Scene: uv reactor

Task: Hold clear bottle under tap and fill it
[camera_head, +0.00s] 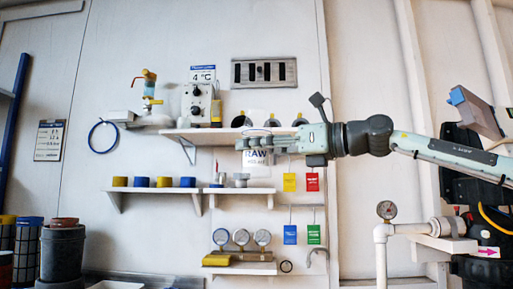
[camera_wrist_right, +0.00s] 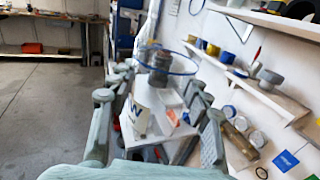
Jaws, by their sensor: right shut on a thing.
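My right gripper (camera_head: 246,143) reaches in from the right and lies level in front of the wall. It is shut on a pale bottle (camera_head: 257,163) with a "RAW" label, which hangs mostly below the fingers. My left gripper is out of view.
Shelves on the wall hold blue and yellow jars (camera_head: 164,182) and several gauges (camera_head: 241,237). Coloured tags (camera_head: 290,182) hang beside the bottle. A white pipe (camera_head: 381,250) with a gauge stands at the right. A dark bucket (camera_head: 62,250) is at lower left.

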